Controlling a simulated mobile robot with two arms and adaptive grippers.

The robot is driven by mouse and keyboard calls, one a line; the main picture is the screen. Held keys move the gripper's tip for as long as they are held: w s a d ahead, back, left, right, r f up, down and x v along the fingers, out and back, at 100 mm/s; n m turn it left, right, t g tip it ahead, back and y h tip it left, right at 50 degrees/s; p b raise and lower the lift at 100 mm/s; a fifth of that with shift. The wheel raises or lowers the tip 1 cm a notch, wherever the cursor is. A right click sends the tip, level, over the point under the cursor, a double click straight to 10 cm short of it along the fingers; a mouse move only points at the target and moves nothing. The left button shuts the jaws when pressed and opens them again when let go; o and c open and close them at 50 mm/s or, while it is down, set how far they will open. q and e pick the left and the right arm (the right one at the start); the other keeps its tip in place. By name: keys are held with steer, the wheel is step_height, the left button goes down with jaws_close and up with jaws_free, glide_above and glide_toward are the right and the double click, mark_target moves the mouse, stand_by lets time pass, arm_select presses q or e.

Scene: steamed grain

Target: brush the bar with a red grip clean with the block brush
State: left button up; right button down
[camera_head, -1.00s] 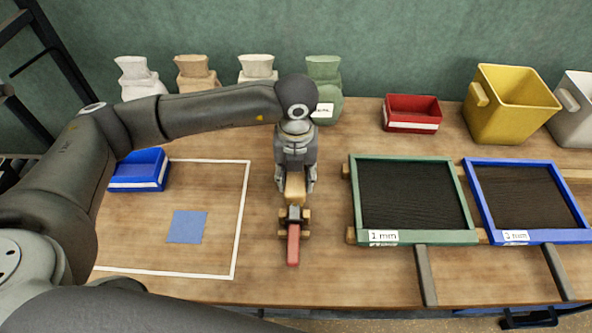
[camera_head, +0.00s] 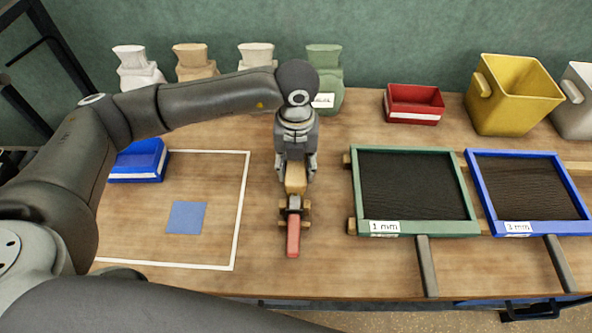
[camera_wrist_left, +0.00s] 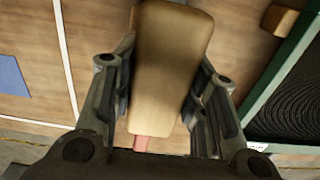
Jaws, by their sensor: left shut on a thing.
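My left gripper (camera_head: 295,180) points down over the middle of the table. It is shut on the block brush (camera_head: 295,178), a pale wooden block that also shows large between the fingers in the left wrist view (camera_wrist_left: 170,65). The bar with a red grip (camera_head: 293,238) lies below the brush, its red end toward the table's front edge. It rests by small wooden supports (camera_head: 307,208). In the wrist view only a bit of the red grip (camera_wrist_left: 141,144) shows past the brush. Whether the bristles touch the bar is hidden. My right gripper is not in view.
A green-framed 1 mm sieve (camera_head: 470,208) and a blue-framed 3 mm sieve (camera_head: 482,205) stand to the right. A blue bin (camera_head: 138,177) and a blue square (camera_head: 187,217) are left. Several sacks (camera_head: 324,85), a red bin (camera_head: 413,117) and a yellow bin (camera_head: 515,105) stand behind.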

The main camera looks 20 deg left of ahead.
arm_select(q)
steer(key=shift+w+a+b, duration=0.2)
steer(key=shift+w+b, duration=0.05)
steer(key=shift+w, duration=0.4)
steer(key=shift+w+a+b, duration=0.15)
steer(key=shift+w+b, duration=0.05)
steer(key=shift+w, duration=0.4)
steer(key=shift+s+d+f, duration=0.1)
steer(key=shift+s+d, duration=0.1)
steer(key=shift+s, duration=0.65)
steer(key=shift+s+d+r, duration=0.1)
steer(key=shift+s+d, duration=0.15)
steer(key=shift+s, duration=0.55)
steer(key=shift+s+d+f, duration=0.1)
steer(key=shift+s+d, duration=0.1)
steer(key=shift+s, duration=0.65)
steer(key=shift+w+r+p, duration=0.1)
steer(key=shift+r+p, duration=2.4)
steer(key=shift+r, duration=1.6)
